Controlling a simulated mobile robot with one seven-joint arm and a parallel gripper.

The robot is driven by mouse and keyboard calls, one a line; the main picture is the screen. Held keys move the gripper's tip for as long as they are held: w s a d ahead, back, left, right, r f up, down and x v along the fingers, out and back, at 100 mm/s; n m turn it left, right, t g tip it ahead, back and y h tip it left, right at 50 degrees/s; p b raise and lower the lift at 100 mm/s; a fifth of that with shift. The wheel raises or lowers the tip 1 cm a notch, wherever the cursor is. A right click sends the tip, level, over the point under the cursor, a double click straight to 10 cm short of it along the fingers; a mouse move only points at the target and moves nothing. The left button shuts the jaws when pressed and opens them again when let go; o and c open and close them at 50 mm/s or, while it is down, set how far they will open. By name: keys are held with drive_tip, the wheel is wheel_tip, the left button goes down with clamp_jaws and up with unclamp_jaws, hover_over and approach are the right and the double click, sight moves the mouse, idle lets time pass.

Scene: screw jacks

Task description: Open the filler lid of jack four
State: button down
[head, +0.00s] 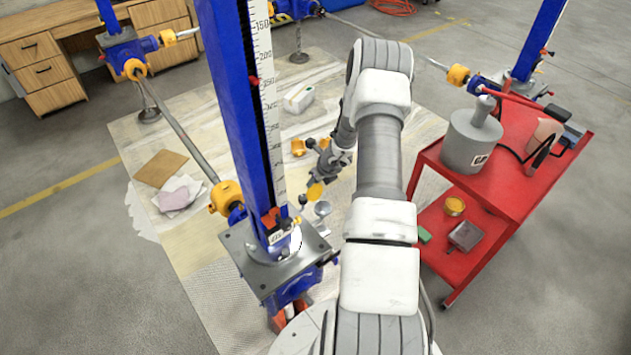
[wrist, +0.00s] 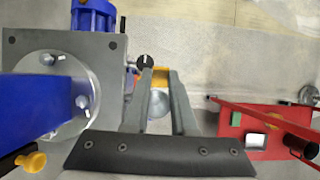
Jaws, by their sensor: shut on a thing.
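The nearest jack has a tall blue column (head: 240,110) with a scale, on a grey top plate (head: 262,272); its number tag is too small to read. A yellow filler lid (head: 315,190) stands off its right side, above a small round silvery cup (head: 322,208). The silvery cup (wrist: 157,106) shows between the fingers. The lid's hinge and exact angle are hidden.
A small black knob (wrist: 145,62) sits close to the left finger. The jack's plate (wrist: 105,50) fills the left of the wrist view. A red cart (head: 520,170) with a grey canister (head: 472,140) stands at the right.

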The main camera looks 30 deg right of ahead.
drive_tip(key=shift+w+a, duration=0.35)
drive_tip(key=shift+w, duration=0.2)
drive_tip(key=c, duration=0.9)
unclamp_jaws()
drive_tip(key=shift+o, duration=0.9)
drive_tip(key=shift+w+f, duration=0.15)
drive_tip(key=shift+w+d+f, duration=0.1)
drive_tip(key=shift+f, duration=0.05)
drive_tip(key=shift+s+d+r, duration=0.25)
drive_tip(key=shift+s+r, duration=0.15)
drive_tip(key=shift+r, duration=0.15)
drive_tip(key=p+v, duration=0.1)
drive_tip(key=v, duration=1.5)
drive_tip(key=shift+r+p, duration=0.25)
drive_tip(key=shift+p, duration=0.15)
drive_tip(key=shift+a, duration=0.1)
